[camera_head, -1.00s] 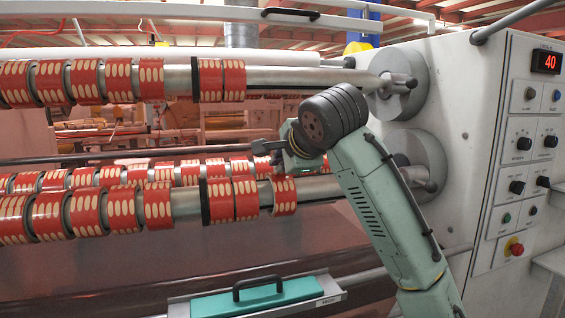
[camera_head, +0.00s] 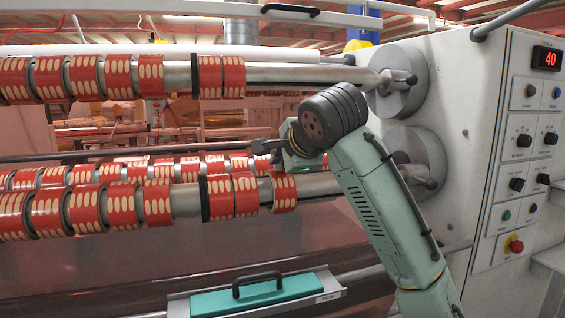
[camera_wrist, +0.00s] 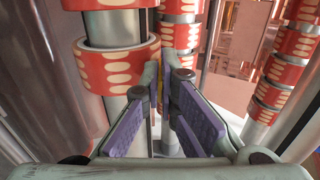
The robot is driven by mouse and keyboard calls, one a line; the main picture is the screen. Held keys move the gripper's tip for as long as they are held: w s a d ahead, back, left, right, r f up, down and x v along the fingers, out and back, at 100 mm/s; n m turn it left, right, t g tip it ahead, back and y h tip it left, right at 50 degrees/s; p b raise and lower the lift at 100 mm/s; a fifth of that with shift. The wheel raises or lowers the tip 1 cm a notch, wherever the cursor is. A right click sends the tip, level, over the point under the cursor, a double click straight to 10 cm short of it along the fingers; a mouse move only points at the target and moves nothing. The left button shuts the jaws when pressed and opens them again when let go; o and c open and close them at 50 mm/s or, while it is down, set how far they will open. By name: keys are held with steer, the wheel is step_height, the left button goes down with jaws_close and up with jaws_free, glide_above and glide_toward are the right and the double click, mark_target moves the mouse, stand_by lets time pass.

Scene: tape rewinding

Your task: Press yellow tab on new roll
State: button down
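A red roll with cream ovals (camera_head: 284,192) sits alone near the right end of the lower front shaft. A similar roll (camera_wrist: 118,68) is close in the wrist view, left of my gripper (camera_wrist: 166,82). My gripper, also in the head view (camera_head: 268,148), is above the lower front shaft. Its two purple-padded fingers are apart with a narrow gap, and nothing is visibly gripped. A small sliver of yellow (camera_wrist: 161,70) shows between the fingertips, beside the roll's edge. I cannot tell for sure that it is the tab, and the fingers hide much of it.
Several more red rolls (camera_head: 85,210) line the lower front shaft, with others on a shaft behind. The upper shaft (camera_head: 300,76) carries rolls above my gripper. A control panel (camera_head: 525,150) stands at the right. A green tray with a black handle (camera_head: 250,297) is below.

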steer(key=c, duration=2.3)
jaws_free()
steer(key=shift+f, duration=0.1)
steer(key=o, duration=0.6)
steer(key=shift+s, duration=0.1)
steer(key=v, duration=1.2)
